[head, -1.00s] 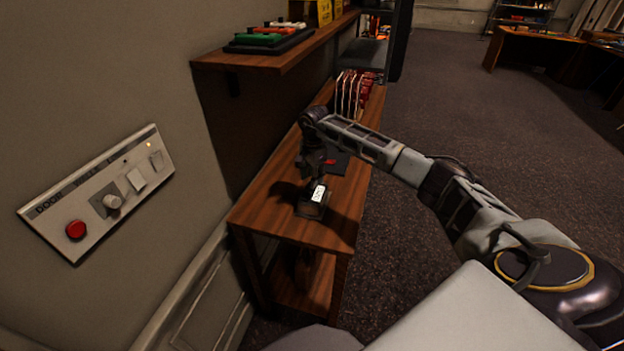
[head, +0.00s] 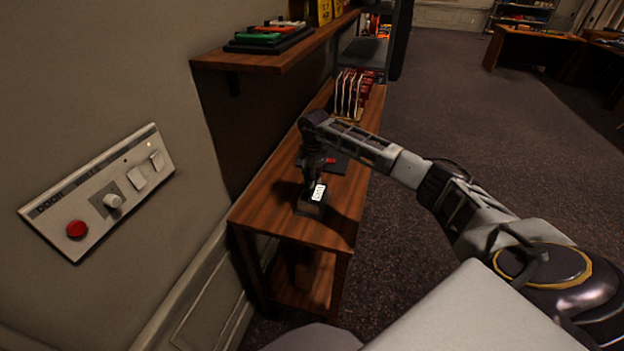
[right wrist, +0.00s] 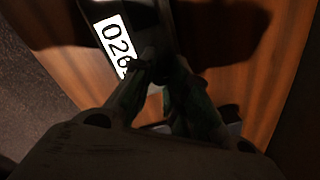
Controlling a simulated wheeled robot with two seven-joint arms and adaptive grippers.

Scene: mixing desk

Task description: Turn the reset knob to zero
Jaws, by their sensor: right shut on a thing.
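A dark counter (head: 311,207) with a white number display (head: 318,192) stands on the wooden table. In the right wrist view the display (right wrist: 111,45) reads 0, 2 and a third digit like a 6, partly covered by a finger. My right gripper (head: 314,182) reaches down over the counter from behind it. In the right wrist view its fingertips (right wrist: 158,70) are closed together at the counter's side, beside the display. The reset knob is hidden between them. My left gripper is not in view.
The wooden table (head: 268,212) also holds a dark flat item with a red part (head: 331,161) and a rack of red and white items (head: 352,95). A shelf (head: 262,62) overhangs on the left. A wall panel (head: 100,190) has a red button and knob.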

